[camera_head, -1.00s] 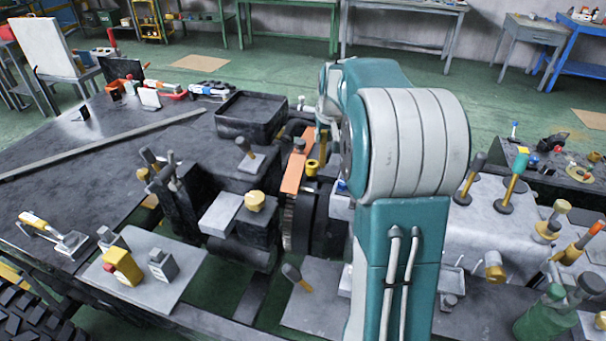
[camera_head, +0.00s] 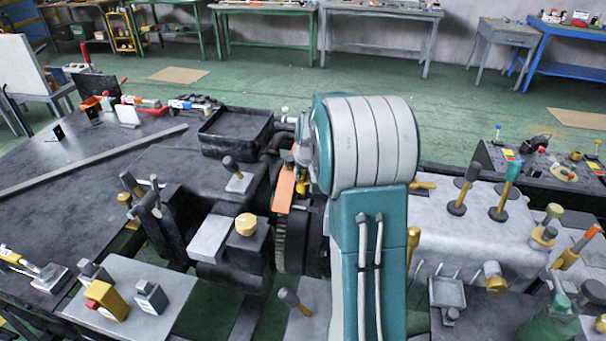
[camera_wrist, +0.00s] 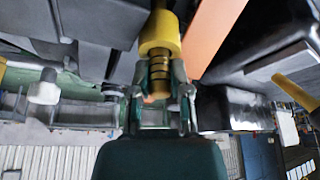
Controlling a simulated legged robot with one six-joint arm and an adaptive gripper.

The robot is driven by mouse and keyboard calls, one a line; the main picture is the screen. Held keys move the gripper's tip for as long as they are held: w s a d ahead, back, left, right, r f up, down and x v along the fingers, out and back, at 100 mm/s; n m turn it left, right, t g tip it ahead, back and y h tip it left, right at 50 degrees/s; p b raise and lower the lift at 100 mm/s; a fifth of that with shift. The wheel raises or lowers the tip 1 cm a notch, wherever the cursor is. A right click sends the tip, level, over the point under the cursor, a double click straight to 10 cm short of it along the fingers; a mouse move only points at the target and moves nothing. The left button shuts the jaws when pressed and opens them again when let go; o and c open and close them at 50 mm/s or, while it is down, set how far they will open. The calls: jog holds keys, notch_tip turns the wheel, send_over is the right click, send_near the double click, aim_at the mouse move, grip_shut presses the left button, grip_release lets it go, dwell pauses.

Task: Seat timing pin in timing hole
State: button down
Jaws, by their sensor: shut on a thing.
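In the wrist view, a yellow pin with a brass ringed end (camera_wrist: 159,74) sits between the two fingers of my gripper (camera_wrist: 160,108), which is shut on it. I take this to be the timing pin. Its wider yellow part (camera_wrist: 161,34) reaches toward the top of the picture, beside an orange strip (camera_wrist: 213,35). In the head view my arm hides the gripper. The orange strip (camera_head: 284,188) there stands above a dark toothed wheel (camera_head: 281,245), just left of my arm. I cannot make out the timing hole, nor whether the pin is in it.
A grey block with a yellow knob (camera_head: 246,224) stands left of the wheel. Levers (camera_head: 463,195) rise from a pale housing (camera_head: 445,226) on the right. A black open tray (camera_head: 237,130) stands behind. An orange-tipped handle (camera_head: 582,240) is at far right.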

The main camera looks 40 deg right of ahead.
jog(key=shift+f, duration=0.2)
jog(key=c, duration=0.6)
grip_release()
jog(key=shift+r, duration=0.1)
jog(key=v, duration=1.1)
jog(key=s+a+r+n, duration=0.1)
jog(key=s+a+r, duration=0.4)
jog(key=a, duration=0.4)
jog(key=s+a+n, duration=0.1)
jog(key=s+a, duration=0.4)
jog(key=s, duration=0.1)
jog(key=s+a+f+y, duration=0.1)
jog(key=s+a, duration=0.4)
jog(key=s, duration=0.1)
jog(key=s+a+n+t, duration=0.1)
jog(key=s+a, duration=0.4)
jog(key=s, duration=0.2)
jog(key=shift+s+a+f+n, duration=0.1)
jog(key=shift+a+f+n, duration=0.1)
jog(key=shift+f+n, duration=0.15)
